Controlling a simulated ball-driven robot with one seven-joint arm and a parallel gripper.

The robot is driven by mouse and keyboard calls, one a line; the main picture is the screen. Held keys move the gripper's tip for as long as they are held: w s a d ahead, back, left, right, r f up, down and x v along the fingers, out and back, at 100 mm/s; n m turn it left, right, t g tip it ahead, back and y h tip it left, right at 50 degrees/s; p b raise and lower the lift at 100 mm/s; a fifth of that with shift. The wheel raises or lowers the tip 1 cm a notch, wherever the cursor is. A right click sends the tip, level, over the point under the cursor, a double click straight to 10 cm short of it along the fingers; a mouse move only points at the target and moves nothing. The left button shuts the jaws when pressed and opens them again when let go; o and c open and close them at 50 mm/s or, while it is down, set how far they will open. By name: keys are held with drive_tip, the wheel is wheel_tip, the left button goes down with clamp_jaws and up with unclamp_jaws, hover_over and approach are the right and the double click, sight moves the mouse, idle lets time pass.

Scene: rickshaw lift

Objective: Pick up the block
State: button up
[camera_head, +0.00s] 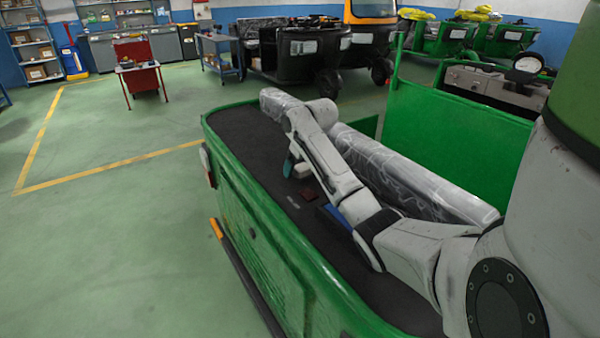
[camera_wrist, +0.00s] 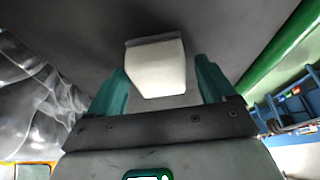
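A cream-white block (camera_wrist: 155,72) sits on the dark cargo bed (camera_wrist: 75,22) in the wrist view. My gripper (camera_wrist: 160,66) is open, with one teal finger on each side of the block. A gap shows between each finger and the block, so it is not clamped. In the head view my gripper (camera_head: 291,164) points down low over the dark bed (camera_head: 240,131) of a green rickshaw. A small pale patch beside the fingers, probably the block (camera_head: 303,170), is partly hidden by my arm.
A plastic-wrapped seat (camera_head: 400,172) runs along the bed's right side. A dark red item (camera_head: 309,195) and a blue item (camera_head: 337,214) lie on the bed near my arm. The green side wall (camera_head: 265,235) edges the bed. Open floor (camera_head: 110,215) lies left.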

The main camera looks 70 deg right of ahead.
sight(299, 165)
drive_tip(key=c, duration=1)
drive_tip(key=shift+r, duration=0.55)
wheel_tip(299, 165, up, 2)
drive_tip(key=shift+w+b, duration=0.1)
drive_tip(key=shift+b, duration=0.5)
drive_tip(key=shift+s+a+r+p, duration=0.2)
drive_tip(key=shift+s+r+p, duration=0.55)
drive_tip(key=shift+s+r, duration=1.25)
drive_tip(key=shift+s+a+r+p, duration=0.2)
drive_tip(key=shift+s+r+p, duration=0.85)
drive_tip(key=shift+s, duration=1.65)
drive_tip(key=shift+s+a+r+p, duration=0.2)
drive_tip(key=shift+s+r+p, duration=0.3)
drive_tip(key=shift+s+r, duration=1.65)
drive_tip(key=shift+s+f, duration=0.2)
drive_tip(key=shift+f, duration=0.05)
